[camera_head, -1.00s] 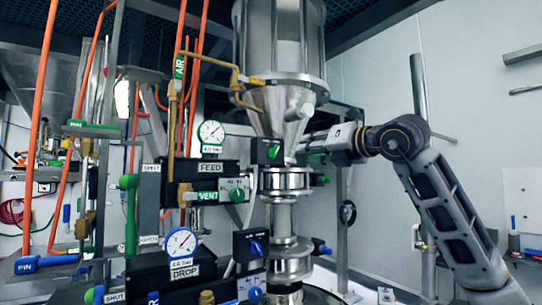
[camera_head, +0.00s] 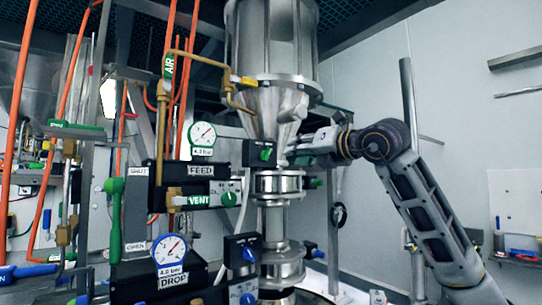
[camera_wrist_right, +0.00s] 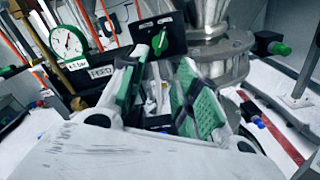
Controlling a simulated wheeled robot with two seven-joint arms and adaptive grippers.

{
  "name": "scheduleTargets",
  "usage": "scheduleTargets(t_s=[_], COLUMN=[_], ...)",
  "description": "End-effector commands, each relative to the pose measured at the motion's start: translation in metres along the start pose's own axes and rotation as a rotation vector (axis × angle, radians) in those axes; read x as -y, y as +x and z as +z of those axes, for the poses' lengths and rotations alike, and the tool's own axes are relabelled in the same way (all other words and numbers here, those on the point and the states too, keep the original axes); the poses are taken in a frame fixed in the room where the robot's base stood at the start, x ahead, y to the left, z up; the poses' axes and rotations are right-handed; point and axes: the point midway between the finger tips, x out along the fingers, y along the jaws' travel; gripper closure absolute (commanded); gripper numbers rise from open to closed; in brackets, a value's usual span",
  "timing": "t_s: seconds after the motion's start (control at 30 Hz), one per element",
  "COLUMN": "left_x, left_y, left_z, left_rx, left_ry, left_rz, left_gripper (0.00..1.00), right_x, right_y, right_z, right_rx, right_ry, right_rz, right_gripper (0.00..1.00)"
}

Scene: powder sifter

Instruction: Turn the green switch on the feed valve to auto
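A black switch box with a green knob (camera_head: 265,154) sits at the upper right of the FEED valve block (camera_head: 201,172), in front of the steel cone. The same green knob shows at the top of the right wrist view (camera_wrist_right: 159,41). My right gripper (camera_head: 293,157) comes in from the right, just right of the box in the head view. In the right wrist view its two green-padded fingers (camera_wrist_right: 160,88) are apart and empty, with the knob beyond them. A second green knob (camera_head: 229,199) sits on a silver plate beside the VENT label. My left gripper is not in view.
A DROP valve block (camera_head: 174,279) with a gauge and a blue-knobbed box (camera_head: 246,252) stand below. The steel hopper (camera_head: 270,40) and pipe stack (camera_head: 278,185) are close to my right gripper. Brass and orange pipes crowd the left. The right side is more open.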

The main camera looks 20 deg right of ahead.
Motion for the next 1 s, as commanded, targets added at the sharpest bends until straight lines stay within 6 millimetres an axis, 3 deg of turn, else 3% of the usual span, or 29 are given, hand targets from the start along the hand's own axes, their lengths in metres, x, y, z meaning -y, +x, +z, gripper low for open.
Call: scheduleTargets(t_s=[1.0], left_x=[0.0], left_y=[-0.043], left_z=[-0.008], left_rx=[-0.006], left_ry=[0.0], left_rz=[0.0], left_gripper=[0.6], right_x=[-0.001], right_y=[0.117], right_z=[0.002], right_rx=[-0.001], right_ry=[0.001], right_rz=[-0.001], right_gripper=[0.68])
